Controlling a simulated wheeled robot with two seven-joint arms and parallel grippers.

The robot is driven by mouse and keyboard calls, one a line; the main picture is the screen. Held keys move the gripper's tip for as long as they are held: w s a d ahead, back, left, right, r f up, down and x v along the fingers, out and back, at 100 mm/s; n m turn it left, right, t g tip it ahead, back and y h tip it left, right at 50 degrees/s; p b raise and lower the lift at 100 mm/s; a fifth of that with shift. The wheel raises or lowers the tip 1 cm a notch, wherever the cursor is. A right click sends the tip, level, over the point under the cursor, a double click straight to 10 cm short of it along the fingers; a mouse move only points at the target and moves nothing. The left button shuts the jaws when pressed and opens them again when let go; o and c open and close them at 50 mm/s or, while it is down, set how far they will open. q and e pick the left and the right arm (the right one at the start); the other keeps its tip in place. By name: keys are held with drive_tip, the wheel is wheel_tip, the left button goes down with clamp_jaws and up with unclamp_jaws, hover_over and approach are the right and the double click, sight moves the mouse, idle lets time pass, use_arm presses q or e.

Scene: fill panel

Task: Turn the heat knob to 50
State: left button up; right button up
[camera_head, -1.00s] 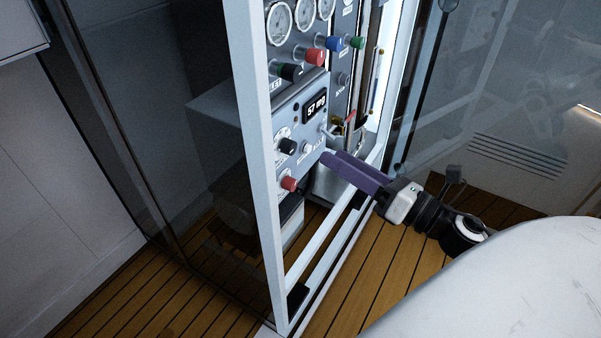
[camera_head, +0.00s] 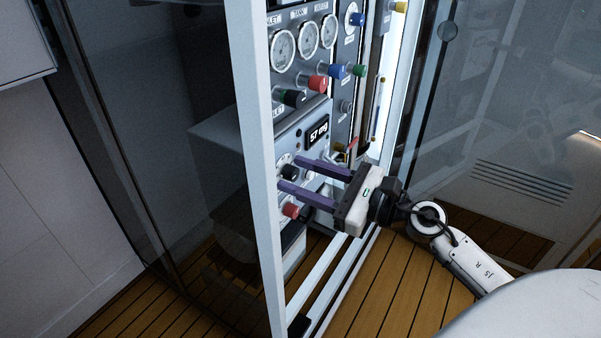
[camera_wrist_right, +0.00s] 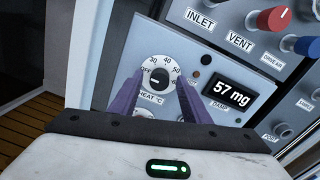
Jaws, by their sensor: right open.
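The heat knob (camera_head: 289,171) is black, on a white dial low on the grey panel. In the right wrist view, the heat knob (camera_wrist_right: 159,76) sits above the label HEAT °C. A short white mark on it appears to point left, toward OFF. My right gripper (camera_head: 289,173) is open, its two purple fingers reaching to the panel around the knob's dial. In the wrist view, the right gripper's tips (camera_wrist_right: 158,78) lie on either side of the knob; whether they touch it I cannot tell. My left gripper is not in view.
A display (camera_head: 318,132) reads 57 mg beside the dial. A red knob (camera_head: 291,210) is just below the fingers. Green, red and blue valve knobs and round gauges (camera_head: 283,46) are above. A white frame post (camera_head: 256,160) stands left of the panel.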

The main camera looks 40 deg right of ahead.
drive_tip(key=shift+w, duration=0.15)
drive_tip(key=c, duration=1)
drive_tip(key=shift+c, duration=0.2)
